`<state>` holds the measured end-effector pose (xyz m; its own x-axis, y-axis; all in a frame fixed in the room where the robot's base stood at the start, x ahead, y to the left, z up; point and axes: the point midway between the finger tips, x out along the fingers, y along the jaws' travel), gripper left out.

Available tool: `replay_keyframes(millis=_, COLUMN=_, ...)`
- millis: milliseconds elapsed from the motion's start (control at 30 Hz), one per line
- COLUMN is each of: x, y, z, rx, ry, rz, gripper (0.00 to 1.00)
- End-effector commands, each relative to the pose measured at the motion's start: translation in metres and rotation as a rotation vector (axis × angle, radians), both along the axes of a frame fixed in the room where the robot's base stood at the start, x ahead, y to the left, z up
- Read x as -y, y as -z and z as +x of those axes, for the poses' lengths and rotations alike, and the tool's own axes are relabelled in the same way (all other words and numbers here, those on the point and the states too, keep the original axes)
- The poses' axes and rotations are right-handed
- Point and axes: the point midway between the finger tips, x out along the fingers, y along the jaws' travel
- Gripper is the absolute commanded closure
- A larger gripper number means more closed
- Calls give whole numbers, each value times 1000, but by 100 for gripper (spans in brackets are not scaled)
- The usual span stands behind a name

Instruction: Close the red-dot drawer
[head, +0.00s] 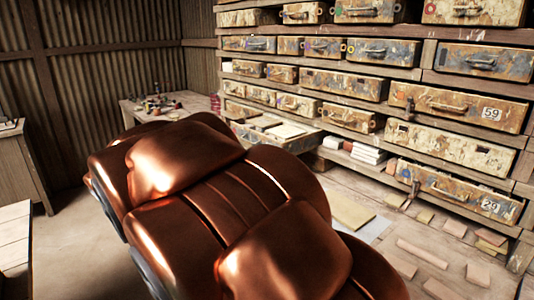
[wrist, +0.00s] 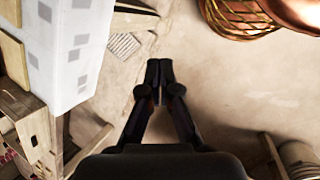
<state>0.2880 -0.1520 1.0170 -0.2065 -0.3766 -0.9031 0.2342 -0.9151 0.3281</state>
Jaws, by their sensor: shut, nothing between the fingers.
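A wall of worn, paint-flaked drawers fills the right of the head view. One low drawer (head: 303,143) at the left end stands pulled out, with flat pale pieces in it. My copper arm covers part of it, and I cannot make out a red dot on its front. The other drawers look shut; some carry small coloured dots or rings too small to read surely. My gripper (wrist: 158,72) is shut and empty in the wrist view, above bare floor and apart from the drawers. The head view does not show it.
Loose tiles (head: 422,250) and a board (head: 352,212) lie on the low wooden surface before the drawers. A cluttered bench (head: 133,108) stands at the back. In the wrist view, a white patched block (wrist: 65,60) is left and a bucket-like thing (wrist: 298,155) lower right.

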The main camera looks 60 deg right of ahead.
Motion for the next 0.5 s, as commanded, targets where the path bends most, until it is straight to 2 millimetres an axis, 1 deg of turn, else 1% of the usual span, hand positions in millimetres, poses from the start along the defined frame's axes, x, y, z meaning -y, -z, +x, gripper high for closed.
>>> replay_keyframes(millis=33, x=19, y=0, z=10, rx=-27, ry=-21, rz=-39, gripper=100)
replay_keyframes(millis=100, x=47, y=-6, z=25, rx=-67, ry=-60, rz=-98, gripper=100)
replay_keyframes(millis=167, x=70, y=-11, z=36, rx=-106, ry=-95, rz=-147, gripper=100)
replay_keyframes(millis=200, x=85, y=-14, z=43, rx=-135, ry=-117, rz=-177, gripper=100)
replay_keyframes(millis=500, x=190, y=-40, z=101, rx=-379, ry=-288, rz=-387, gripper=100)
